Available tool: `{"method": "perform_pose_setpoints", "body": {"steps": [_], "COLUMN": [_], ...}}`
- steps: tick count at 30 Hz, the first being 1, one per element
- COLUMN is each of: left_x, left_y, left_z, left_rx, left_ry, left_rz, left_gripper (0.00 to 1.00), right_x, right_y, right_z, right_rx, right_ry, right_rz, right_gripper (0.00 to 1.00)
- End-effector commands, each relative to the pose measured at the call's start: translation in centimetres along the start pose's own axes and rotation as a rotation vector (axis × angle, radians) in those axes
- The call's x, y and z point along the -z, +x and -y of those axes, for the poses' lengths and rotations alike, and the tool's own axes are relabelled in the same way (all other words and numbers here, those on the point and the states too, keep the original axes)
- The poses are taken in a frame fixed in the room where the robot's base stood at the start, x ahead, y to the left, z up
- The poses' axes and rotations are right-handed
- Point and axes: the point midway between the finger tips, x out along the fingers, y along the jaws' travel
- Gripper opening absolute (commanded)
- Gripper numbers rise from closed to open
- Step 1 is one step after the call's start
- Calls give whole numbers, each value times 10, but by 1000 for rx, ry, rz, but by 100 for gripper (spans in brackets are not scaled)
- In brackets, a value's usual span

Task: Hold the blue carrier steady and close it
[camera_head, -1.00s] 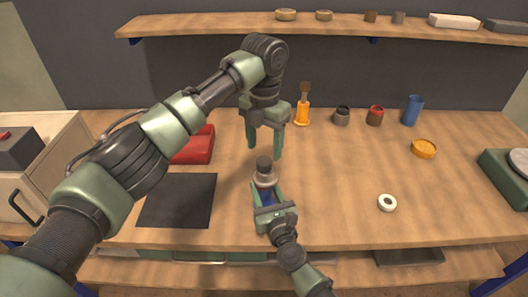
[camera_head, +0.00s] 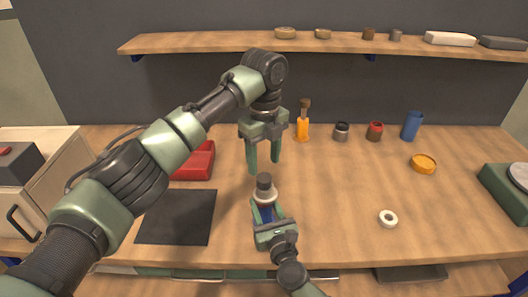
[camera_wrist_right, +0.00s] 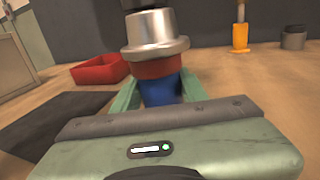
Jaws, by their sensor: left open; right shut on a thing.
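The blue carrier (camera_wrist_right: 160,90) is an upright blue body with a red band, seen in the right wrist view. A silver flanged cap (camera_wrist_right: 155,33) sits on top of it, with a dark knob (camera_head: 264,181) above. My right gripper (camera_head: 265,207) is shut around the blue body and holds it above the front of the bench. My left gripper (camera_head: 264,166) points down just above and behind the knob, open and empty, apparently apart from it. The fingers hide part of the carrier, and I cannot tell how tightly the cap is seated.
A red tray (camera_head: 195,162) and a black mat (camera_head: 176,217) lie to the left. A white ring (camera_head: 388,218) and an orange dish (camera_head: 423,163) lie to the right.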

Motion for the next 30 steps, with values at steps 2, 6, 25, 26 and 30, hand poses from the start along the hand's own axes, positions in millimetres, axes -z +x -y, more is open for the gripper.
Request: {"method": "perform_pose_setpoints", "body": {"steps": [2,6,25,26,30], "left_x": [0,0,0,0,0], "left_y": [-1,-3,-11,-12,-14], "left_z": [0,0,0,0,0], "left_rx": [1,1,0,0,0], "left_ry": [-168,-481,-1886,-1954,-2266], "left_rz": [0,0,-1,-1,-1], "left_gripper": [55,55,55,55,55], "right_x": [0,0,0,0,0], "right_y": [0,0,0,0,0], "right_z": [0,0,0,0,0], "right_rx": [0,0,0,0,0], "right_ry": [0,0,0,0,0], "right_rz": [-1,-1,-1,-1,-1], "right_gripper": [0,0,0,0,0]}}
